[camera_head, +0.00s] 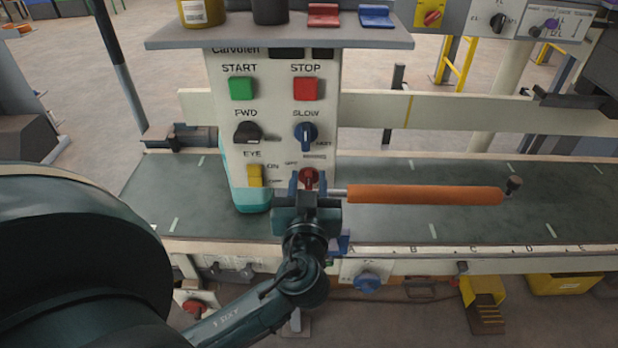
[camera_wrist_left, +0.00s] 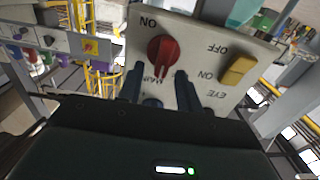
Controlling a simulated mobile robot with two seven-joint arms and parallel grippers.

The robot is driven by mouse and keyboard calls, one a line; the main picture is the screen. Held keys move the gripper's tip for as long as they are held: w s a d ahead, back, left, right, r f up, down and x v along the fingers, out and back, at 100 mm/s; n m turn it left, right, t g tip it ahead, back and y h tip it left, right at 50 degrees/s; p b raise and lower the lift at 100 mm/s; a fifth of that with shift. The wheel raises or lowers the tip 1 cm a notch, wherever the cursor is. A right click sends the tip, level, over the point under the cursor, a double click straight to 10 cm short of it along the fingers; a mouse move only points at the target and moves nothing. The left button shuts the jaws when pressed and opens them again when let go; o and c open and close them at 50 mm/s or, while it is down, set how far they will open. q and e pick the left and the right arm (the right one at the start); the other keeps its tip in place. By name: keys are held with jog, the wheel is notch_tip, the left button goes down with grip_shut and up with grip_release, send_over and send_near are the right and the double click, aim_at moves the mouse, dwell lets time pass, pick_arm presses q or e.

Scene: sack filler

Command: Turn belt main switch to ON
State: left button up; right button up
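The belt main switch is a red rotary knob (camera_head: 309,177) low on the cream control panel (camera_head: 222,135). In the left wrist view the knob (camera_wrist_left: 163,54) shows large, with the labels ON, OFF and MAIN around it, upside down. I cannot tell surely which label its handle points to. My left gripper (camera_head: 308,188) is right in front of the knob and partly covers it in the head view. In the wrist view the gripper's fingers (camera_wrist_left: 159,76) are apart, one toward each side of the knob, with nothing clearly held. My right gripper is not in view.
A yellow EYE switch (camera_head: 255,175) sits beside the knob. Above are black FWD and blue SLOW knobs (camera_head: 305,136), a green START button (camera_head: 242,88) and a red STOP button (camera_head: 306,88). An orange roller bar (camera_head: 425,194) extends right over the dark belt (camera_head: 390,228).

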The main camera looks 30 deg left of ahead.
pick_arm(q)
jog(key=shift+c, duration=0.2)
grip_shut()
